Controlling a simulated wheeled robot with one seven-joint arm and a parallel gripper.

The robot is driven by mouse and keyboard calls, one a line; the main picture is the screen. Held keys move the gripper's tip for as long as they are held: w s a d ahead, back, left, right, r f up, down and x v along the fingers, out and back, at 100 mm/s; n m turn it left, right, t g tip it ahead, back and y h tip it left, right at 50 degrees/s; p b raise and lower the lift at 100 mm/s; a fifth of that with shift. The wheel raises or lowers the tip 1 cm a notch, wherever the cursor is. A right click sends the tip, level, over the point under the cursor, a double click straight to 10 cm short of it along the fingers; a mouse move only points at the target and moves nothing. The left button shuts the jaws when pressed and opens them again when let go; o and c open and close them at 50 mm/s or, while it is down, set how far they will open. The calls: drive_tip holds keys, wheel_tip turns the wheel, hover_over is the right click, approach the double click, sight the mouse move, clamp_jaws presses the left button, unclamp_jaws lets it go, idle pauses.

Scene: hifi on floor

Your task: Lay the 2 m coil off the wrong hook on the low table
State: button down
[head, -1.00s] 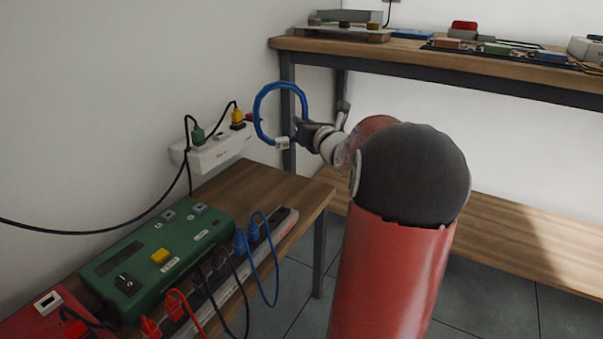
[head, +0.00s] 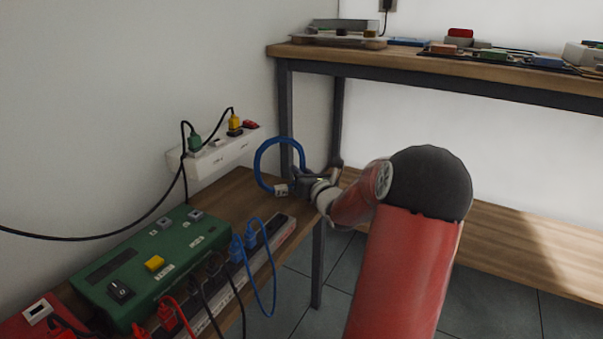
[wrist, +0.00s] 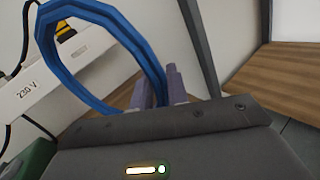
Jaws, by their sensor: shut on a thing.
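The blue coil (head: 257,160) is a ring of cable with a small white tag (head: 281,190). My gripper (head: 297,180) is shut on the coil's lower right side and holds it upright over the far end of the low wooden table (head: 232,193). In the wrist view the coil (wrist: 100,105) rises in front of the fingers (wrist: 160,90). I cannot tell whether its lower edge touches the table top. No hook shows in these frames.
A green box (head: 150,265) and a power strip (head: 270,240) with blue plugs fill the near part of the low table. A white socket strip (head: 215,152) with plugged cables is on the wall behind. A higher workbench (head: 420,62) stands beyond.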

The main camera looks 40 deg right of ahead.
drive_tip(key=shift+f+b, duration=0.2)
drive_tip(key=shift+b, duration=0.3)
drive_tip(key=c, duration=1.4)
unclamp_jaws()
drive_tip(key=shift+o, duration=0.2)
drive_tip(key=shift+r, duration=0.1)
drive_tip(key=shift+r+p, duration=0.15)
drive_tip(key=shift+p, duration=0.3)
drive_tip(key=shift+s, duration=0.25)
drive_tip(key=s+a, duration=0.2)
drive_tip(key=s, duration=0.9)
drive_tip(key=shift+s+a, duration=0.15)
